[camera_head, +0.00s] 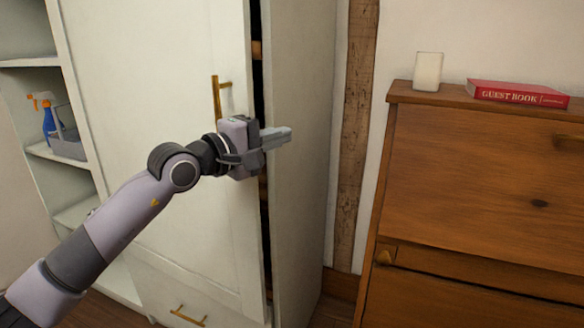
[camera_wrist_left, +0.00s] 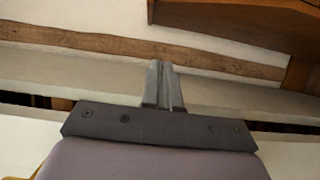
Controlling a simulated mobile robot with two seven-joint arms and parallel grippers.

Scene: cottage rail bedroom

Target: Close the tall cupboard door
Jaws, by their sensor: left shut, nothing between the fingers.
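The tall cupboard door (camera_head: 155,110) is a pale cream panel with a vertical brass handle (camera_head: 217,98). It stands slightly ajar, with a dark narrow gap (camera_head: 257,80) along its right edge beside the cupboard's side panel (camera_head: 300,120). My left gripper (camera_head: 288,134) is shut and empty. In the head view it lies across the door's right edge, just below and right of the handle, with its fingers pointing right. I cannot tell whether it touches the door. In the left wrist view, the shut fingers (camera_wrist_left: 164,85) point toward a pale panel edge. My right gripper is not in view.
Open shelves (camera_head: 60,150) at left hold a blue spray bottle (camera_head: 48,120) and a grey caddy (camera_head: 68,146). A wooden bureau (camera_head: 470,190) stands at right, bearing a red guest book (camera_head: 517,95) and a white block (camera_head: 428,72). A drawer handle (camera_head: 188,317) shows below the door.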

